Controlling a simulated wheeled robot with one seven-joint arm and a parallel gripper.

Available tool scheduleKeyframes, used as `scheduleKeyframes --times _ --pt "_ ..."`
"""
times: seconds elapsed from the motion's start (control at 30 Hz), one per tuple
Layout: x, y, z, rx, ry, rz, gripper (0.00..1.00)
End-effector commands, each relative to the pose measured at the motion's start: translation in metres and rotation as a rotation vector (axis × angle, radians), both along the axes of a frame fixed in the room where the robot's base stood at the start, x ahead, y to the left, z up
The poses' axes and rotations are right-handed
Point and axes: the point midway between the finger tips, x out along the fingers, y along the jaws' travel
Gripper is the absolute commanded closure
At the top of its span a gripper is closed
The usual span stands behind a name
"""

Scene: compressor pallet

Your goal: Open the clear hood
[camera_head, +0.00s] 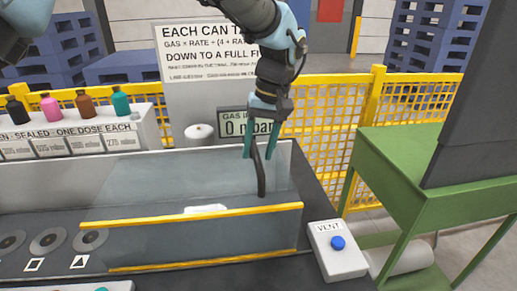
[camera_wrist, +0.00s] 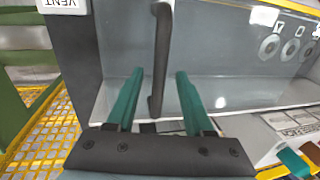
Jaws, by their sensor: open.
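The clear hood (camera_head: 180,240) is a see-through box with yellow edge strips, and it sits low over the bench in the head view. A dark upright bar handle (camera_head: 261,182) stands at its right part; the handle also shows in the wrist view (camera_wrist: 161,50). My gripper (camera_head: 259,155) points down at the handle's upper end. In the wrist view, its teal fingers (camera_wrist: 160,73) are open, one on each side of the handle, with visible gaps. The hood looks closed, though its clear walls make its edges hard to read.
A white box marked VENT with a blue button (camera_head: 338,243) stands right of the hood. A gas display (camera_head: 247,123) is behind my gripper. Several coloured bottles (camera_head: 83,105) stand on a white rack at left. A green table (camera_head: 410,165) is at right, before a yellow fence (camera_head: 330,115).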

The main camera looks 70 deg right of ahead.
Motion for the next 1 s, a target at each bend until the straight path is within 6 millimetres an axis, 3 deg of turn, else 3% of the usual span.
scheduleKeyframes --times 0.53,0.7,1.0 --pt "-0.016 -0.011 0.090 -0.005 0.001 -0.002 0.48" --pt "-0.017 -0.011 0.101 -0.003 0.001 -0.001 0.48" --pt "-0.017 -0.011 0.103 -0.001 0.000 0.000 0.48"
